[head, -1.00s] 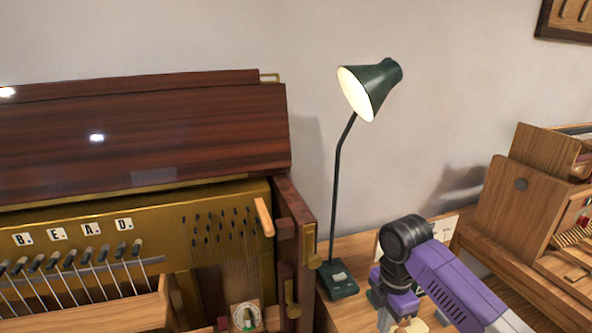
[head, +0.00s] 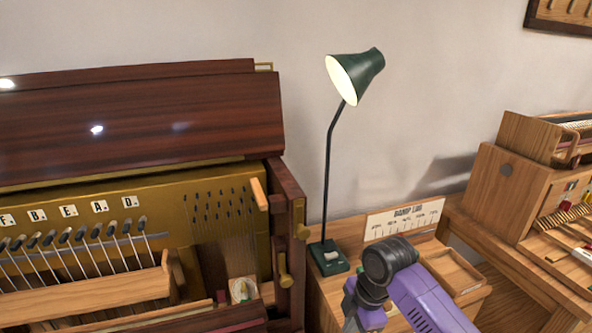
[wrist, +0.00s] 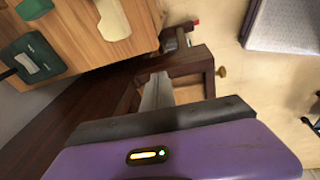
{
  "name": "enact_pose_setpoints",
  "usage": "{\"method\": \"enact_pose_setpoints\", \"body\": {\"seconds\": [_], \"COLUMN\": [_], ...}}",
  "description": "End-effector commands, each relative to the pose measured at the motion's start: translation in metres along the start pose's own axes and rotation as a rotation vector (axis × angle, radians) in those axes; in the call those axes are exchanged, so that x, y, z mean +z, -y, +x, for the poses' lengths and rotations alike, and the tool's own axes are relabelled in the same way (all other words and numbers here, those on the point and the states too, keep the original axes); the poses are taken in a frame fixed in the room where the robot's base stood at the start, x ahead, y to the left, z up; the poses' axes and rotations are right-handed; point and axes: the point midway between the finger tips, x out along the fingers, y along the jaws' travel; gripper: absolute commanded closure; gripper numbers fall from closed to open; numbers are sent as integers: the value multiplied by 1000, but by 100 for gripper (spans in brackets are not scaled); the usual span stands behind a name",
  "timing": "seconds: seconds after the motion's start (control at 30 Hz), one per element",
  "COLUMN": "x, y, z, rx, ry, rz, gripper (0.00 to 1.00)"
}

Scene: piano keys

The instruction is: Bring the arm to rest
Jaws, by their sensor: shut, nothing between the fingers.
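My purple arm (head: 425,295) shows at the lower middle of the head view, bent at a dark round joint, in front of the wooden bench right of the piano. Its lower end runs past the bottom edge there. In the wrist view my gripper (wrist: 158,88) shows as grey fingers held together beyond the purple housing, with nothing between them. The fingers point toward a dark wooden frame (wrist: 190,62). I cannot tell the gap between them and the frame.
The opened piano (head: 230,190) stands at left. A green lamp (head: 332,258) stands on the bench, its base also in the wrist view (wrist: 32,58). A lettered sign (head: 405,217) and a shallow wooden tray (head: 452,268) are behind my arm. A wooden cabinet (head: 510,190) is at right.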

Motion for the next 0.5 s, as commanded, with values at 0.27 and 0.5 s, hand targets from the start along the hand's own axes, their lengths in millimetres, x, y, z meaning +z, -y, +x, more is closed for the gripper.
{"method": "enact_pose_setpoints", "body": {"seconds": [0.27, 0.5], "x": [-79, -154], "y": [9, 31], "z": [42, 66], "rx": [140, 305], "ry": [-179, -397], "rz": [137, 396], "gripper": [100, 100]}}
